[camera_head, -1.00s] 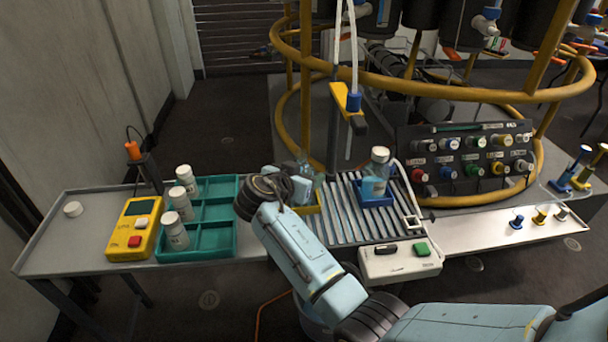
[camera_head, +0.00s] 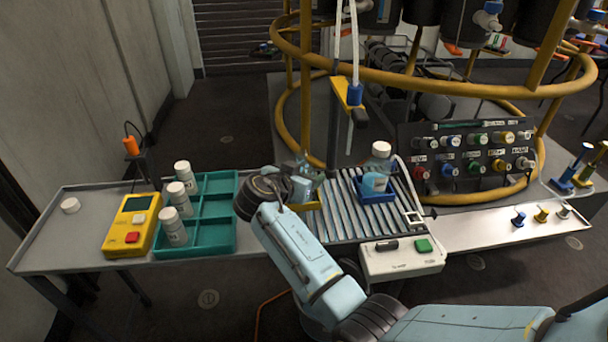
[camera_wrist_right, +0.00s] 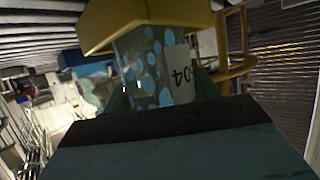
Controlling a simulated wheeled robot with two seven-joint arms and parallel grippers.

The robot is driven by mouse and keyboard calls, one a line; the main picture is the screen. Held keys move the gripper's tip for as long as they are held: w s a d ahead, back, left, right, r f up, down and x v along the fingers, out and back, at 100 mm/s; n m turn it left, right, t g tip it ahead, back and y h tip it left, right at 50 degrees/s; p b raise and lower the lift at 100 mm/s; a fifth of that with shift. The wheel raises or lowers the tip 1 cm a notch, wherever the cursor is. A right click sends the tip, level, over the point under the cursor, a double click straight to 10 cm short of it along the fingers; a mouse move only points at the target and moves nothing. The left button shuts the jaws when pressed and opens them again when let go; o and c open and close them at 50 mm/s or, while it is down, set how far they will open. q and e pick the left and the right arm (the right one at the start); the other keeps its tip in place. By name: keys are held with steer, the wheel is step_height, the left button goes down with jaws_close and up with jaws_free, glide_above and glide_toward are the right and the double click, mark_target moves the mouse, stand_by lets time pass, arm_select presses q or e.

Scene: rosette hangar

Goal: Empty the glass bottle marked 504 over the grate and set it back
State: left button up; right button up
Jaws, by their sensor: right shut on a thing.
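The glass bottle marked 504 (camera_wrist_right: 152,65) shows close up in the right wrist view, with blue spots and a label upside down in that picture. A yellow holder (camera_wrist_right: 150,22) covers its end there. My right gripper (camera_head: 303,186) is shut on the bottle; in the head view the gripper hides most of it, and clear glass shows just behind. The bottle looks upright at the yellow holder (camera_head: 313,205). The slatted grate (camera_head: 342,216) lies just to the right, under and around the holders. My left gripper is not in view.
Another bottle (camera_head: 374,183) with blue contents and a white cap stands in a blue holder on the grate. A teal tray (camera_head: 210,237) with white bottles and a yellow meter (camera_head: 131,226) are at left. A white box (camera_head: 402,260) with a green button sits in front of the grate.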

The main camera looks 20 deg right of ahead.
mark_target(297, 157)
steer(key=o, duration=1.6)
steer(key=shift+r, duration=0.1)
steer(key=shift+r+p, duration=2.25)
steer(key=shift+r, duration=0.65)
